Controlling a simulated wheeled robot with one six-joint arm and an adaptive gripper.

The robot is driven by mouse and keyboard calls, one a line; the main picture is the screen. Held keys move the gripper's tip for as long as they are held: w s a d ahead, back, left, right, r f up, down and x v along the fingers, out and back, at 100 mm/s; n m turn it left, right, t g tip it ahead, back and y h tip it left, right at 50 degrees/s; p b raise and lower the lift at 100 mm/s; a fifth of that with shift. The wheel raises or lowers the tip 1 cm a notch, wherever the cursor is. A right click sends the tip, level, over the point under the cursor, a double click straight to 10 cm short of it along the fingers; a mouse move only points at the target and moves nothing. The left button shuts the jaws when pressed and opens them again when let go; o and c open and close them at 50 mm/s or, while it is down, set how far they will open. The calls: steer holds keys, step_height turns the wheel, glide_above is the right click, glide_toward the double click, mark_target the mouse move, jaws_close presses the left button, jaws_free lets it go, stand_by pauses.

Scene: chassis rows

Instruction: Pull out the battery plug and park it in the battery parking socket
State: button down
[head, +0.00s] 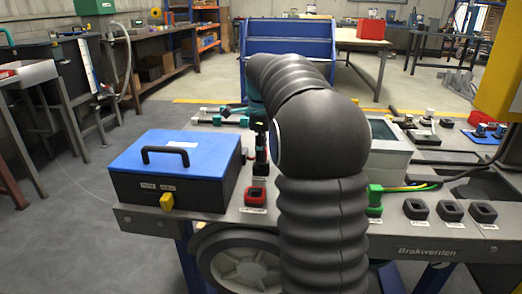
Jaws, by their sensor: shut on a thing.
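My arm rises through the middle of the head view and bends away. What appears to be my gripper (261,160) is the narrow dark upright shape just left of the elbow, pointing down and shut. It is right over a red-and-black block (256,195) with a label in front, at the bench's front edge. The battery plug seems to be between the fingers, but it is too small to make out, and I cannot tell if it is seated in the block. Black sockets (415,209) stand in a row at right; I cannot read which is the parking socket.
A black box with a blue lid (150,155) and handle stands left of the gripper. A green plug (375,195) with a green-yellow cable is right of my arm. A grey bin (390,155) stands behind it. A yellow body (500,65) hangs at upper right.

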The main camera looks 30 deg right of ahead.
steer(key=shift+f, duration=0.25)
steer(key=c, duration=0.9)
jaws_free()
step_height(320, 180, up, 12)
